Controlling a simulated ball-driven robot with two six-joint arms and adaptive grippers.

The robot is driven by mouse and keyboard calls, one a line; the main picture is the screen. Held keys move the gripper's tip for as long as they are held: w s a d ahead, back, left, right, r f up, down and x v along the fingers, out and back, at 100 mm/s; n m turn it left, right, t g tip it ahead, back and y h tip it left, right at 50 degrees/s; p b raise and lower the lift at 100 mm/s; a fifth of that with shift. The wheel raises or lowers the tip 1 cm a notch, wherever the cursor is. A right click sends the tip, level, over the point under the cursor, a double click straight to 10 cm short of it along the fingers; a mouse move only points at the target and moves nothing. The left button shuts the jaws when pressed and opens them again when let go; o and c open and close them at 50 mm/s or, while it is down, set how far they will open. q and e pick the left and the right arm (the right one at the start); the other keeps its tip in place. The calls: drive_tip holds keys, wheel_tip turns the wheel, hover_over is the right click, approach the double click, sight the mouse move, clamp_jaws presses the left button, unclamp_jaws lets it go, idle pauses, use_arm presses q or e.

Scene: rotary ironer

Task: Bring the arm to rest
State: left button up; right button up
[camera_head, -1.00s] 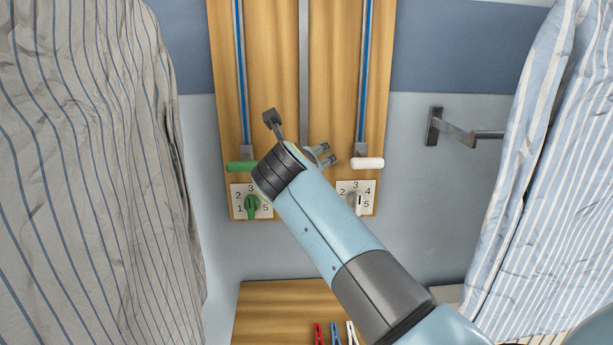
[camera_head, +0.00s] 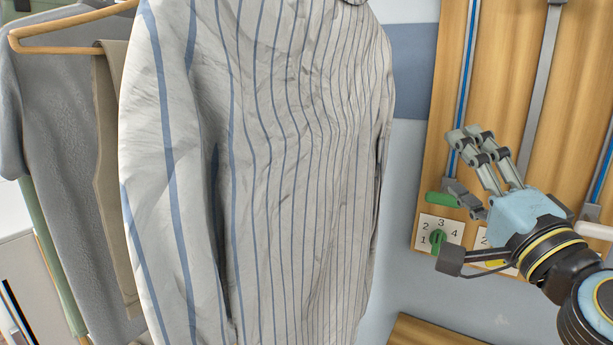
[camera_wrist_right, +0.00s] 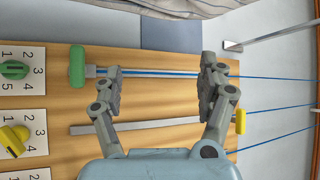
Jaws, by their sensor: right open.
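My right gripper (camera_head: 466,138) is at the right of the head view, in front of the wooden board (camera_head: 500,80), with its fingers pointing up and left. In the right wrist view my gripper (camera_wrist_right: 163,72) has its two fingers spread wide with nothing between them. A blue line on the board passes behind the gap. A green handle (camera_head: 442,199) is beside the fingers in the head view; it also shows in the wrist view (camera_wrist_right: 77,67), left of the fingers. My left gripper is in neither view.
A striped shirt (camera_head: 280,170) hangs large in the middle, left of my arm. A green knob (camera_head: 437,237) sits on a numbered plate. A white handle (camera_head: 593,231) is at the right edge. The wrist view shows a yellow handle (camera_wrist_right: 241,120) and yellow knob (camera_wrist_right: 14,138).

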drive_tip(key=s+a+f+n+g+y, duration=0.1)
drive_tip(key=s+a+f+n+g, duration=0.1)
drive_tip(key=s+f+n+g, duration=0.4)
drive_tip(key=s+a+f+n+g+y, duration=0.1)
drive_tip(key=s+a+f+n+g, duration=0.25)
drive_tip(key=s+f+n, duration=0.4)
drive_tip(key=s+d+f+g+h, duration=0.75)
drive_tip(key=s+d+f, duration=0.25)
drive_tip(key=s+d, duration=0.3)
wheel_tip(320, 180, down, 32)
drive_tip(key=s+g+b, duration=0.1)
drive_tip(key=s+b, duration=0.1)
drive_tip(key=b, duration=0.6)
drive_tip(key=s+d+f+g+b, duration=0.1)
drive_tip(key=s+f+b, duration=0.3)
drive_tip(key=s+f, duration=0.6)
drive_tip(key=s+d+f+y+b, duration=0.1)
drive_tip(key=s+f+b, duration=0.3)
drive_tip(key=s+f, duration=0.5)
wheel_tip(320, 180, down, 7)
drive_tip(key=shift+s+r+g, duration=0.15)
drive_tip(key=shift+s+g, duration=0.2)
drive_tip(key=shift+g, duration=0.05)
